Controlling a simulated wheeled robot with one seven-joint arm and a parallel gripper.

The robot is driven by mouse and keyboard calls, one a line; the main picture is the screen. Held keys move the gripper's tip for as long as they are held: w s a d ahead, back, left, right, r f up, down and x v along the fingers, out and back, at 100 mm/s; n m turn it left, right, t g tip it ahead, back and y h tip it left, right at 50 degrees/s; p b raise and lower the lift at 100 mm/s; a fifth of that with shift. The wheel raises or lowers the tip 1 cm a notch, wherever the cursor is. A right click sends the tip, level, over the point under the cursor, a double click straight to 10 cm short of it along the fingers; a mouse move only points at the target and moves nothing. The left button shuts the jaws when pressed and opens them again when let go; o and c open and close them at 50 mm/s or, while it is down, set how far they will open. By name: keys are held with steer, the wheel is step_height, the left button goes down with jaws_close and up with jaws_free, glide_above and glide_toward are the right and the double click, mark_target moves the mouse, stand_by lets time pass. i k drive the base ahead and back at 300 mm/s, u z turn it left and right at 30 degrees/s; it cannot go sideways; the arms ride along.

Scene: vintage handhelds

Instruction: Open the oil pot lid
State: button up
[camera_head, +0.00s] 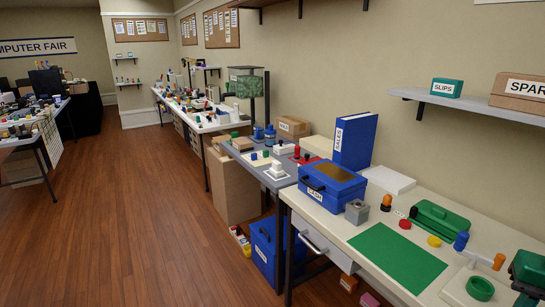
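No thing is marked as an oil pot. A small grey square pot (357,212) with a rounded top stands on the cream table beside the blue cash box; it may be the oil pot. From this distance I cannot tell whether its top is a lid or whether it is open.
The blue cash box (333,186) stands left of the grey pot, with an orange-topped item (386,202) to its right. A green mat (397,257) lies in front, with a green case (440,218) behind it. A drawer (317,246) is under the table. The wooden floor (150,235) is clear.

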mark_target(307, 160)
steer(key=u, duration=0.05)
steer(key=i, duration=0.3)
steer(key=z, duration=0.05)
steer(key=k, duration=0.35)
steer(key=u, duration=0.8)
steer(key=i, duration=1.25)
steer(key=z, duration=0.3)
